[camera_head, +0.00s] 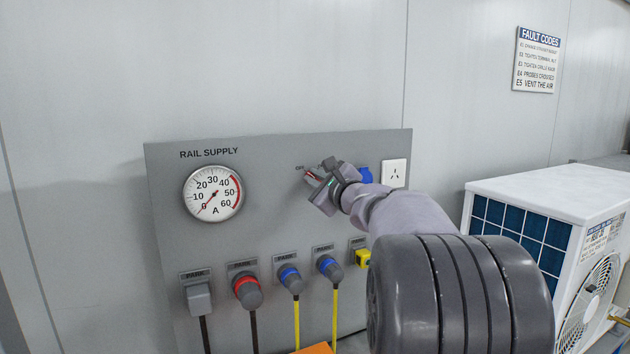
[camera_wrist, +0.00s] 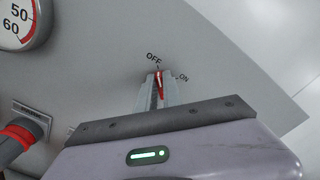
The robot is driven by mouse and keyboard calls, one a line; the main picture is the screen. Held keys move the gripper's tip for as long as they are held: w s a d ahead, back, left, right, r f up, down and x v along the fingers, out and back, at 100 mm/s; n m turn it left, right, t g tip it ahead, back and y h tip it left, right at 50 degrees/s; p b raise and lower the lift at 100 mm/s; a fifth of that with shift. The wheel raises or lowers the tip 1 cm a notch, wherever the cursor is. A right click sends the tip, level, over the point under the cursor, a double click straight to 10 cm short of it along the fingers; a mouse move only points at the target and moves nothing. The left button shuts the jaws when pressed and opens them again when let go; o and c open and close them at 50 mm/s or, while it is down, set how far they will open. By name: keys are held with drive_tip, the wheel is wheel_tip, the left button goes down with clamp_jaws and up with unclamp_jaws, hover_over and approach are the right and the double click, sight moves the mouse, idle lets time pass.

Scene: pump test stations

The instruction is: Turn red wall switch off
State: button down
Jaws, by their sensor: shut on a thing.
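The red wall switch (camera_wrist: 160,84) is on the grey panel, between the labels OFF and ON in the wrist view. Its red lever points near the OFF label. In the head view a small red part of the switch (camera_head: 312,176) shows beside my gripper (camera_head: 318,184), which covers most of it. In the wrist view my gripper (camera_wrist: 157,92) has its fingers around the lever and is shut on it. The lower part of the lever is hidden between the fingers.
The grey RAIL SUPPLY panel (camera_head: 270,240) carries a round gauge (camera_head: 213,194) with its needle near 0. Several plugs with cables sit along its lower edge, including a red one (camera_head: 247,290). A white socket (camera_head: 395,174) is right of my gripper. A white unit (camera_head: 545,195) stands at right.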

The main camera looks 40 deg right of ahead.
drive_tip(key=shift+f, duration=0.1)
drive_tip(key=c, duration=1.5)
unclamp_jaws()
drive_tip(key=v, duration=1.7)
drive_tip(key=shift+s+a+p, duration=0.15)
drive_tip(key=shift+p, duration=0.3)
